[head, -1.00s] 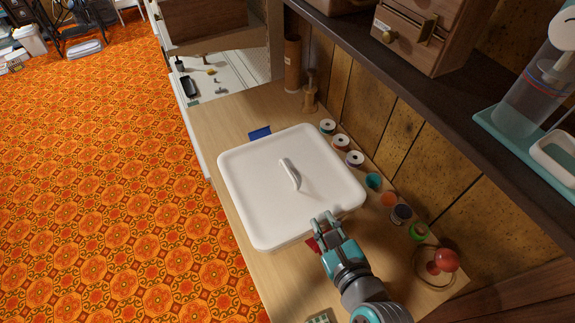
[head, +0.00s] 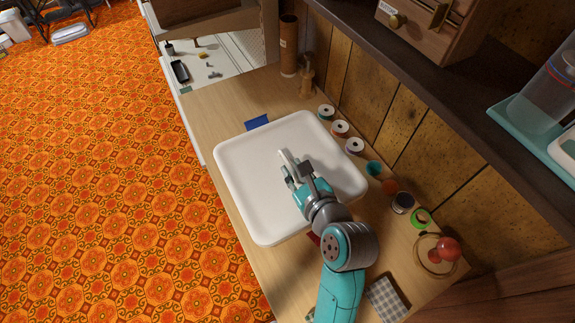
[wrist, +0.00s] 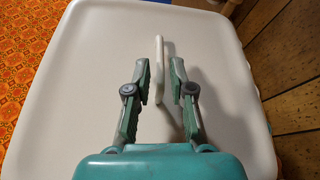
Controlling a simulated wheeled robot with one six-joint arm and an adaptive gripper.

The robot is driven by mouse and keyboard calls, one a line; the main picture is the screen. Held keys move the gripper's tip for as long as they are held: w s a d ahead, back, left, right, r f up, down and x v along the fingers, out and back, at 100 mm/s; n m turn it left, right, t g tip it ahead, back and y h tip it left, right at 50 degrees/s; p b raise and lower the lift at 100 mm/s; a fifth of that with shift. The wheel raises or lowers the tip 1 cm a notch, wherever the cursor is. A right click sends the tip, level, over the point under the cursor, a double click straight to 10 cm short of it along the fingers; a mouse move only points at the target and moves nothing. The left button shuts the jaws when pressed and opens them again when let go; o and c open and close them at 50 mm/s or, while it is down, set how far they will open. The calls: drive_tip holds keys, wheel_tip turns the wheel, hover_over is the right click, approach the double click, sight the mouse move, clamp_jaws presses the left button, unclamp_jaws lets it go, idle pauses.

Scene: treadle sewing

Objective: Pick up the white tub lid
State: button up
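The white tub lid (head: 258,185) is a large rounded square lying flat on top of its tub on the wooden counter. It fills most of the wrist view (wrist: 80,90). Its white bar handle (wrist: 160,70) stands up from the middle. My gripper (wrist: 161,68) is open, with one finger on each side of the handle and a gap on both sides. In the head view my gripper (head: 290,168) is over the lid's centre and partly hides the handle. The tub under the lid is mostly hidden.
Several thread spools (head: 340,128) and small coloured jars (head: 389,188) line the wall side of the counter (head: 212,104). A red ball-like item (head: 447,248) and a checked cloth (head: 386,297) are at the near end. A dark shelf (head: 440,118) overhangs on the right.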

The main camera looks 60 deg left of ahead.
sight(288, 162)
drive_tip(key=shift+x, duration=1.95)
drive_tip(key=shift+r, duration=0.1)
clamp_jaws()
